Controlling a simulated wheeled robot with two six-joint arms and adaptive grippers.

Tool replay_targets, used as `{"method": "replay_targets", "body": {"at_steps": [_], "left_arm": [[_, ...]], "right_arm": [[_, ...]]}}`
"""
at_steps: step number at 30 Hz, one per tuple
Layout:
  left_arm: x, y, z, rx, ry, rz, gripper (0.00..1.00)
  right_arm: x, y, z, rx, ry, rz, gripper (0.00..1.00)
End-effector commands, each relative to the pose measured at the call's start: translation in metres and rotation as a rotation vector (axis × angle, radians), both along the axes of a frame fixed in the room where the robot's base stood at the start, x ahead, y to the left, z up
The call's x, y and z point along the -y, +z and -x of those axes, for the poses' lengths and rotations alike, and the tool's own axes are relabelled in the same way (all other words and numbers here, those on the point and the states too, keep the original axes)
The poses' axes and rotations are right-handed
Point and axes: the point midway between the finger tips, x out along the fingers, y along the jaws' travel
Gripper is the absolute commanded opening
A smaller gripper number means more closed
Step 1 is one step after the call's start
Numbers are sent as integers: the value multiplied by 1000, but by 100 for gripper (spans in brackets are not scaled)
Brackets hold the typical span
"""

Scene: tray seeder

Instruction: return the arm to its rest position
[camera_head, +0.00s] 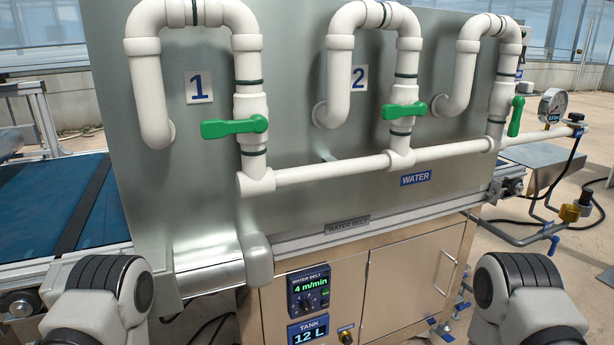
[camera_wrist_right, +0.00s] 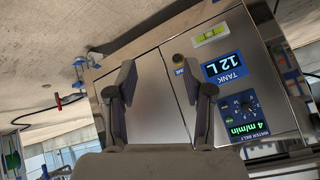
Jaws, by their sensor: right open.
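My right gripper (camera_wrist_right: 158,84) shows in the right wrist view with its two dark fingers spread apart and nothing between them. Behind the fingers is the steel cabinet (camera_wrist_right: 158,110), apart from them as far as I can tell. In the head view, rounded grey and black links of my own arms show at the bottom left and bottom right. Neither gripper shows in the head view, and my left gripper is out of sight.
A steel panel (camera_head: 290,100) carries white pipes (camera_head: 330,172) and green valve handles (camera_head: 234,127). Below is the cabinet (camera_head: 400,285) with a belt display (camera_head: 309,290) reading 4 m/min and a tank display (camera_head: 307,332) reading 12 L. A pressure gauge (camera_head: 552,104) stands right; a blue belt (camera_head: 45,215) lies left.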

Motion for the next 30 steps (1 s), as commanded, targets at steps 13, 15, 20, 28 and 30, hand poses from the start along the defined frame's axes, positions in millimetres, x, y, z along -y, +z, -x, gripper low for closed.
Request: {"method": "replay_targets", "body": {"at_steps": [13, 15, 20, 28, 30], "left_arm": [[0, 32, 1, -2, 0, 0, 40], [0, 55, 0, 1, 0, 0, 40], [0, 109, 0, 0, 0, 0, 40], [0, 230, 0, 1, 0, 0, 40], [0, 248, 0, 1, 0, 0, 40]], "right_arm": [[29, 16, 217, -698, 77, 259, 52], [29, 38, 216, -695, 76, 259, 52], [28, 93, 215, -692, 75, 257, 52], [28, 213, 215, -690, 74, 256, 52], [28, 231, 215, -690, 74, 256, 52]]}}
